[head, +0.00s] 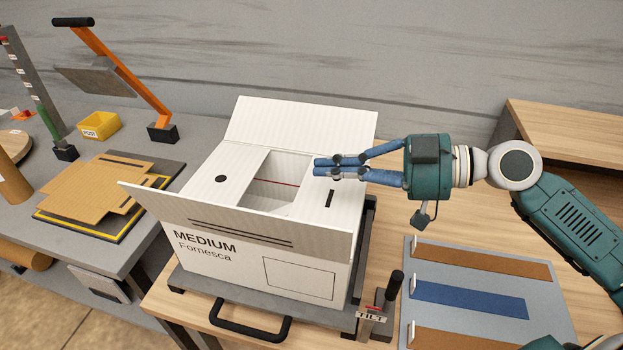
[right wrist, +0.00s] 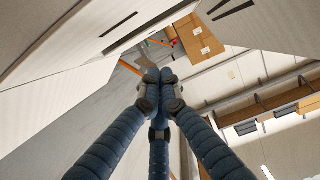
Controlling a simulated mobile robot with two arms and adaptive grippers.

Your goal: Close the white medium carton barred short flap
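The white medium carton (head: 225,260) stands on a grey platform. Its barred short flap (head: 316,203), marked with one black bar, is on the right and leans inward, looking near level. The short flap with a black dot (head: 215,182) also lies inward on the left. A gap between them shows the inside. The back long flap (head: 300,123) and the front long flap with two bars (head: 230,222) stand open outward. My right gripper (head: 317,168) has its fingers together, empty, over the barred flap's inner far corner; contact is unclear. The fingers also meet in the right wrist view (right wrist: 158,76). My left gripper is not in view.
A black-handled post (head: 394,285) stands at the platform's right front. A grey board with coloured strips (head: 470,275) lies to the right. On the left bench are flat brown cardboard (head: 95,190), a yellow bin (head: 98,124) and an orange-armed device (head: 125,70).

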